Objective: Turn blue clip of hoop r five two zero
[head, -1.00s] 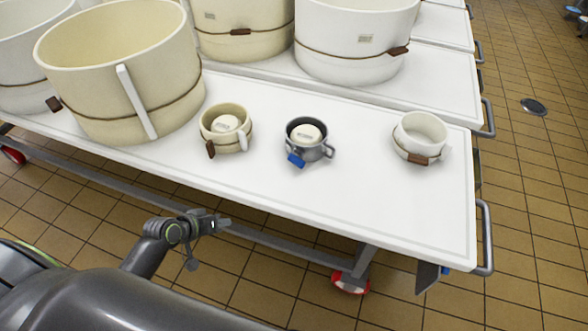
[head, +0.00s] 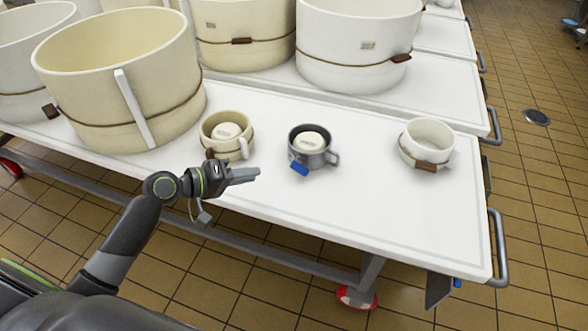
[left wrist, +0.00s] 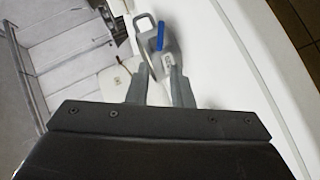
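A small grey metal pot (head: 317,157) with side handles stands on the white table, with a cream disc (head: 309,142) inside it. Its blue clip (head: 299,168) sits low on the front left side. The blue clip also shows in the left wrist view (left wrist: 160,35), beyond the fingertips. My left gripper (head: 258,174) is near the table's front edge, left of the blue clip and apart from it. In the left wrist view its two fingers (left wrist: 158,72) are spread with nothing held between them. My right gripper is not in view.
A small cream pot (head: 213,133) with a brown clip stands left of the grey pot, close behind my left gripper. A small white pot (head: 416,158) stands to the right. Large tubs (head: 120,85) fill the back. The table's front right (head: 400,220) is clear.

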